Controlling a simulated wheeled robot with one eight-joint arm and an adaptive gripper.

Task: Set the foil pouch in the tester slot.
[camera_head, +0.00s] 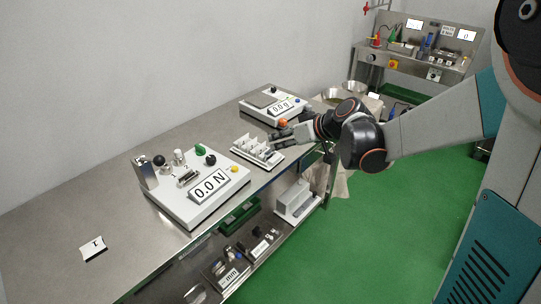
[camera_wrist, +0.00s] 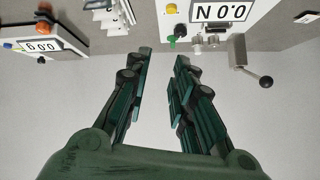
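The tester (camera_head: 178,205) is a white box reading 0.0 N, with a small metal clamp or slot (camera_head: 188,178) on top; I see nothing clearly held in it. The tester also shows at the top of the wrist view (camera_wrist: 203,42). A white rack (camera_head: 266,163) with upright pale pieces stands to its right; it shows partly in the wrist view (camera_wrist: 117,27). I cannot tell whether any piece in it is the foil pouch. My gripper (camera_head: 279,137) is over the table just behind the rack. In the wrist view its fingers (camera_wrist: 163,55) are apart with nothing between them.
A scale (camera_head: 262,112) reading in grams stands behind the rack, with an orange knob (camera_head: 283,123) close to my gripper. The tester's lever post (camera_head: 147,174) rises at its left. A small card (camera_head: 93,247) lies at front left. The table between card and tester is clear.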

